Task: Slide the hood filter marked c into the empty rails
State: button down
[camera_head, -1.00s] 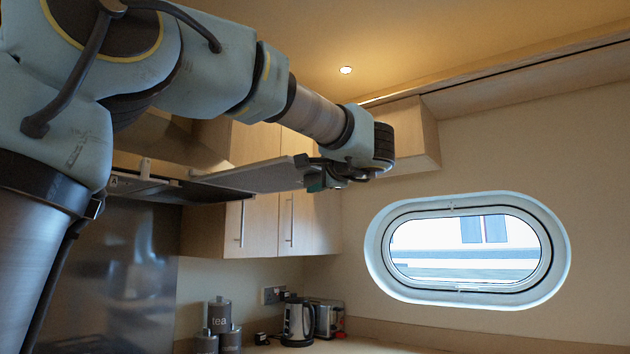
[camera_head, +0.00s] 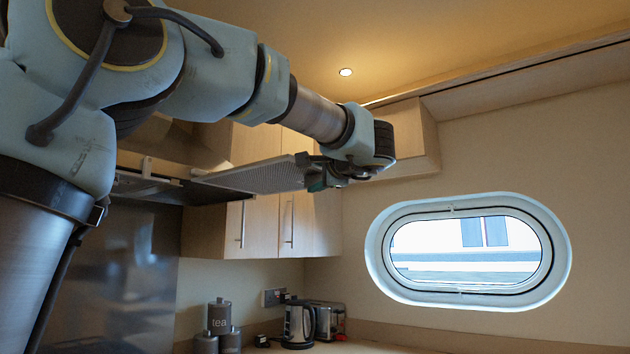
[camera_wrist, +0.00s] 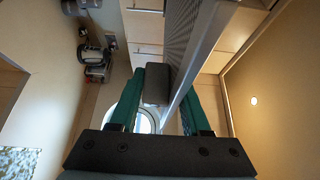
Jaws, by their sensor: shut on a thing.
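The hood filter (camera_head: 255,177) is a flat grey mesh panel with a pale metal frame. My gripper (camera_head: 318,178) is shut on its right end and holds it at the height of the hood. In the wrist view the filter (camera_wrist: 188,50) runs away from between the green fingers of my gripper (camera_wrist: 163,95). The cooker hood (camera_head: 150,185) is at the left, partly behind my arm. The filter's left end is at the hood's right edge; I cannot tell whether it sits in the rails. No letter c is readable on the filter.
Wall cupboards (camera_head: 262,225) hang close behind the filter. A kettle (camera_head: 299,322), a toaster (camera_head: 328,318) and grey canisters (camera_head: 219,318) stand on the worktop below. An oval porthole (camera_head: 467,250) is in the right wall. The air before it is free.

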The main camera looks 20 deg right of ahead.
aim_at(299, 180)
jog(key=shift+w+a+b, duration=0.2)
jog(key=shift+w+a, duration=0.15)
jog(key=shift+w, duration=0.25)
jog(key=shift+w+a+b, duration=0.15)
jog(key=shift+w+a, duration=0.15)
jog(key=shift+w, duration=0.3)
jog(key=shift+b, duration=0.4)
jog(key=shift+w+a, duration=0.3)
jog(key=shift+w, duration=0.15)
jog(key=shift+w+a, duration=0.1)
jog(key=shift+w, duration=0.1)
jog(key=shift+w+a+b, duration=0.25)
jog(key=shift+w+a, duration=0.15)
jog(key=shift+w, duration=0.25)
jog(key=shift+w+a+b, duration=0.25)
jog(key=shift+w+a, duration=0.1)
jog(key=shift+w, duration=0.3)
